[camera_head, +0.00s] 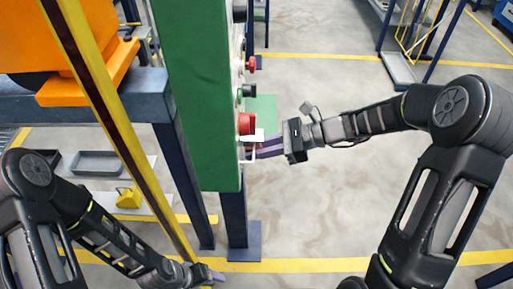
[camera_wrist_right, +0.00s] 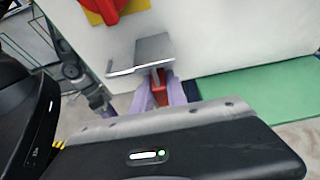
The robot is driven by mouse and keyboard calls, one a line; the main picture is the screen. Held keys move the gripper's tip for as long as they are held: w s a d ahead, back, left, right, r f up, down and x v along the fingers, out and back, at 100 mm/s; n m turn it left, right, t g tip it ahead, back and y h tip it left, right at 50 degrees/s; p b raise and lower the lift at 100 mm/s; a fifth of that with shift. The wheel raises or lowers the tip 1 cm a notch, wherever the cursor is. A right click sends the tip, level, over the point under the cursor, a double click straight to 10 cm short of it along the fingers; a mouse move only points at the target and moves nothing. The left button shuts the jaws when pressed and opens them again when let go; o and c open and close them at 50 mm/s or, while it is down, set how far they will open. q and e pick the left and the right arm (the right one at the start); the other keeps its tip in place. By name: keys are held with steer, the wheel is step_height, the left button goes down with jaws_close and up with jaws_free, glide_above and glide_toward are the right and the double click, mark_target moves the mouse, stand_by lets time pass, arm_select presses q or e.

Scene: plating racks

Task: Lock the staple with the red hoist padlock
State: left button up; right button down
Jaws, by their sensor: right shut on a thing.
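The red hoist padlock (camera_wrist_right: 160,90) is between the two pale purple fingers of my right gripper (camera_head: 262,149), which is shut on it. In the right wrist view the padlock is just below a grey metal bracket, the staple (camera_wrist_right: 153,50), on the white panel face. I cannot tell whether the shackle passes through the staple. In the head view the fingers reach the panel from the right, below a red knob (camera_head: 246,124), and hide the padlock. My left gripper (camera_head: 212,276) is low at the bottom edge, away from the panel; its jaws are too small to read.
The green cabinet side (camera_head: 200,95) stands upright on blue legs. A red handle on a yellow plate (camera_wrist_right: 88,5) is above the staple. A yellow post (camera_head: 110,110) stands left of the cabinet.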

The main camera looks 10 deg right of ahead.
steer(key=c, duration=1.3)
jaws_free()
steer(key=shift+o, duration=0.2)
steer(key=shift+d, duration=0.1)
steer(key=v, duration=0.7)
steer(key=shift+d+r, duration=0.2)
steer(key=shift+d, duration=0.1)
steer(key=shift+s, duration=0.1)
